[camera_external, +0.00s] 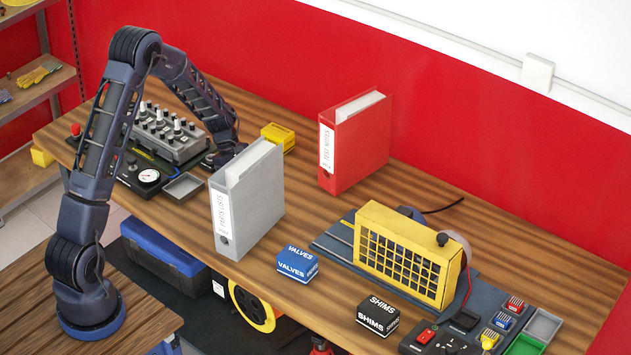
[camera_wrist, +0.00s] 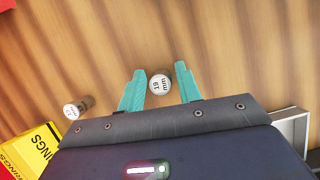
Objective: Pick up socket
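My gripper (camera_wrist: 160,70) is open, with its two teal fingers apart in the wrist view. A round silver socket marked 19 mm (camera_wrist: 160,85) shows between the fingers, with a narrow gap on each side; I cannot tell the fingers' height relative to it. A second socket (camera_wrist: 72,110) with a pale marked end is to the left, outside the fingers, near the yellow box. In the external view my arm reaches down to the table behind the grey binder (camera_external: 247,198), and neither socket can be made out there.
A yellow box (camera_external: 278,137) sits just right of my wrist; its lettering shows in the wrist view (camera_wrist: 38,150). A grey metal tray (camera_external: 184,187) and a knobbed panel (camera_external: 165,135) lie to the left. A red binder (camera_external: 358,145) stands farther right. Bare wood lies beyond the fingertips.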

